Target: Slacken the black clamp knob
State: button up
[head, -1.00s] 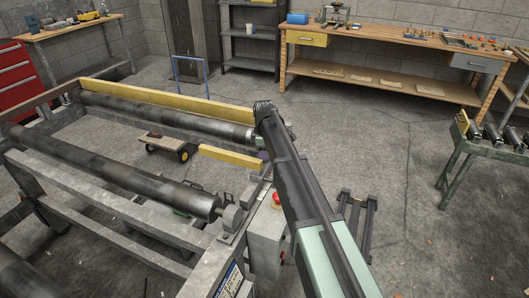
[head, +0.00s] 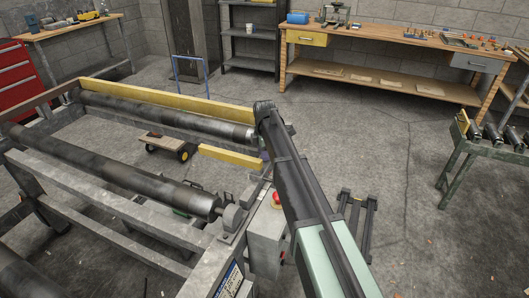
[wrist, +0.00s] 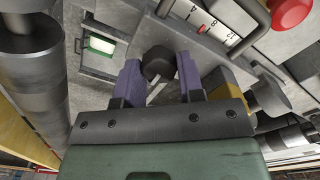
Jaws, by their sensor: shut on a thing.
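The black clamp knob (wrist: 157,66) is in the upper middle of the wrist view, against a grey machine plate (wrist: 207,56). My gripper (wrist: 159,69) is shut on it, with one purple finger on each side of the knob. In the head view my dark arm hides the knob and most of the gripper, at the right end of the roller machine.
In the wrist view a scale (wrist: 208,20), a red button (wrist: 290,12) and a green-lit window (wrist: 100,44) are close to the knob. A dark roller end (wrist: 33,60) is at left. In the head view, open floor (head: 375,140) lies right of my arm.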

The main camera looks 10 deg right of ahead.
jog(key=o, duration=0.9)
notch_tip(320, 180, up, 11)
jog(key=p, duration=1)
jog(key=shift+f+p, duration=0.1)
jog(key=shift+p, duration=0.3)
